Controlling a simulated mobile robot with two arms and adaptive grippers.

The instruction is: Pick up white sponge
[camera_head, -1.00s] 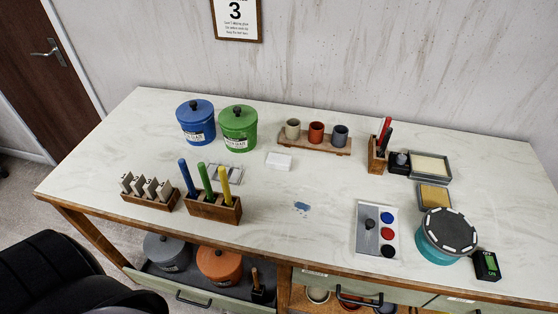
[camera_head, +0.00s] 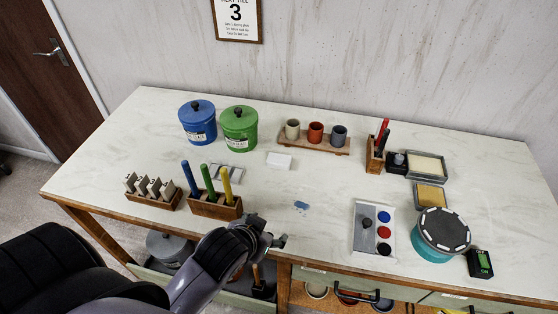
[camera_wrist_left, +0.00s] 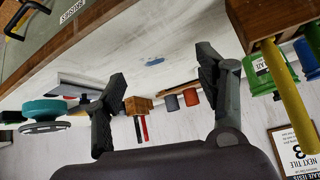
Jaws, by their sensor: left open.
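The white sponge (camera_head: 279,161) is a small white block lying flat on the pale table (camera_head: 310,180), near its middle, right of the green lidded pot (camera_head: 239,128). My left gripper (camera_head: 278,241) is over the table's front edge, well in front of the sponge and apart from it. In the left wrist view its two fingers (camera_wrist_left: 163,72) are spread with nothing between them. I cannot make out the sponge in that view. My right gripper is not in view.
A wooden holder (camera_head: 216,208) with blue, green and yellow tools stands left of my gripper. A rack of three cups (camera_head: 314,143) stands behind the sponge. A paint tray (camera_head: 367,232) and a teal turntable (camera_head: 432,247) are at right. The table around a blue smear (camera_head: 301,206) is clear.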

